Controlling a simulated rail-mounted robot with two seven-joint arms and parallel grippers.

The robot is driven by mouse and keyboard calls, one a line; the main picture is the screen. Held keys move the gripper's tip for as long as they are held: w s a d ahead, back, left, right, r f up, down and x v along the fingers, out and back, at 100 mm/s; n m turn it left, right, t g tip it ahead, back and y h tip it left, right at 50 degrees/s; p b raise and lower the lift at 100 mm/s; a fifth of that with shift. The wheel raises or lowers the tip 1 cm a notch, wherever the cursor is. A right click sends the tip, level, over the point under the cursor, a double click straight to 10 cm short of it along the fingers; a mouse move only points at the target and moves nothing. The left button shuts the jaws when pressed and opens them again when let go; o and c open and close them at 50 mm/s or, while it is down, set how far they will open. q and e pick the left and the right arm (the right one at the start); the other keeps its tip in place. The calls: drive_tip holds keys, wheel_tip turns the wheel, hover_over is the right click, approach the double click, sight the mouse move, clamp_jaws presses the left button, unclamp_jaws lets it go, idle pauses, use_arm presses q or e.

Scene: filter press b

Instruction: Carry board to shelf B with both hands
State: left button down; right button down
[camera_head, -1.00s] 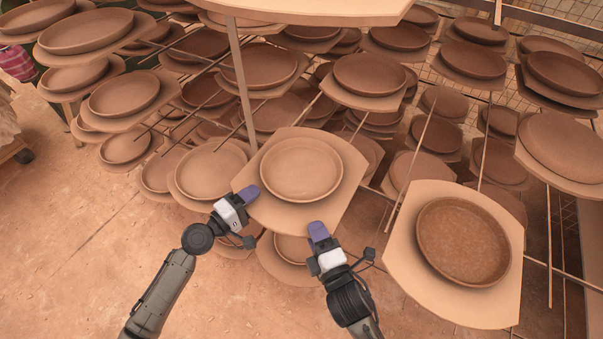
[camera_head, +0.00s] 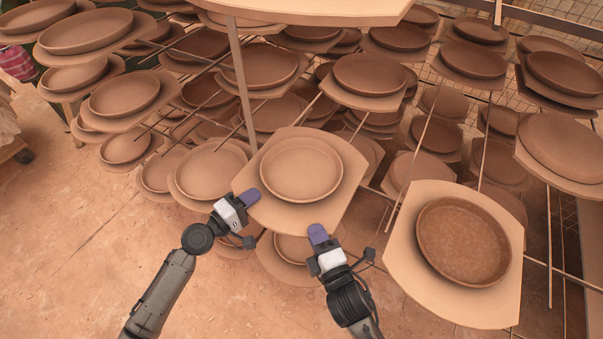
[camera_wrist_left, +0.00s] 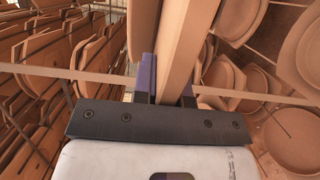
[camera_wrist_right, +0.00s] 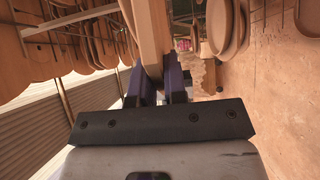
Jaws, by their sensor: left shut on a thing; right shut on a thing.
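The board (camera_head: 326,207) is a pale tan panel with cut corners, carrying one round clay dish (camera_head: 301,169). It lies in front of the rack in the middle of the head view. My left gripper (camera_head: 247,198) is shut on its left front edge. My right gripper (camera_head: 318,235) is shut on its front edge, further right. In the left wrist view the board's edge (camera_wrist_left: 184,50) runs between the purple fingers; in the right wrist view its edge (camera_wrist_right: 149,45) does too. Whether the board rests on rack bars is hidden. No label marks shelf B.
Rack shelves behind hold several boards with dishes. Another board (camera_head: 490,309) with a brown dish (camera_head: 463,242) juts out close at the right. A rack post (camera_head: 241,85) stands just behind the held board. A large pale panel (camera_head: 310,8) is above. Floor (camera_head: 75,240) is open at the left.

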use_arm(q)
drive_tip(key=shift+r, duration=0.3)
use_arm(e)
drive_tip(key=shift+r, duration=0.3)
